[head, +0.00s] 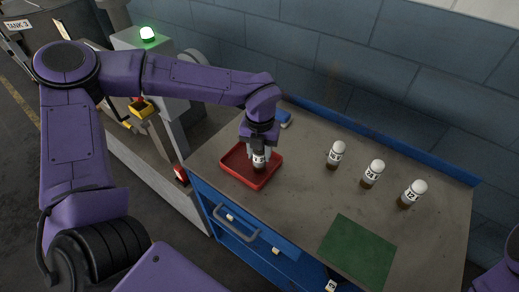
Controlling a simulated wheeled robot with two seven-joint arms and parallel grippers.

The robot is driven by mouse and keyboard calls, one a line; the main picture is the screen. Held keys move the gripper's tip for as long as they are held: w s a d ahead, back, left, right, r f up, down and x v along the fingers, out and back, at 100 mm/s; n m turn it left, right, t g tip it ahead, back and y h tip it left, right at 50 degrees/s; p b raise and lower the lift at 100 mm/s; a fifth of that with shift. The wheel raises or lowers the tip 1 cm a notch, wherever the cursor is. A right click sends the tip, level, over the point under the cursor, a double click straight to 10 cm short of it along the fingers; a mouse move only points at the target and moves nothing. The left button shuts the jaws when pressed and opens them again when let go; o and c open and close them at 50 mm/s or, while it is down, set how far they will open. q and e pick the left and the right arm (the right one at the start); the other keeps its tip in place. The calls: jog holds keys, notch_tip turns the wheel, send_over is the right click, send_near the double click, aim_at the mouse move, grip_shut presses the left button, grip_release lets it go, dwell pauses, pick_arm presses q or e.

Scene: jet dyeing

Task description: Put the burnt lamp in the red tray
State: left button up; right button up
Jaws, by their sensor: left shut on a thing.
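The red tray (236,173) lies on the left part of the grey bench top. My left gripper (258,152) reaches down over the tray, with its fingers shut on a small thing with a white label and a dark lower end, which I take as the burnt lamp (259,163). It is roughly upright inside the tray's outline. I cannot tell whether its lower end touches the tray floor. The fingers hide its top. My right gripper is not in view; only a bit of purple arm shows at the lower right edge.
Three white-topped, labelled items stand on the bench: one near the middle (336,155), one further right (373,174) and one at the right (411,194). A green mat (357,251) lies in front. A blue object (285,118) is behind the tray. A green lamp (147,34) glows on the machine.

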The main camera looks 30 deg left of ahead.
pick_arm(q)
jog(key=shift+f, duration=0.15)
jog(key=o, duration=1)
jog(key=shift+o, duration=0.2)
notch_tip(320, 180, up, 12)
jog(key=shift+d+r+b, duration=0.1)
jog(key=shift+r+b, duration=0.1)
jog(key=shift+b, duration=0.35)
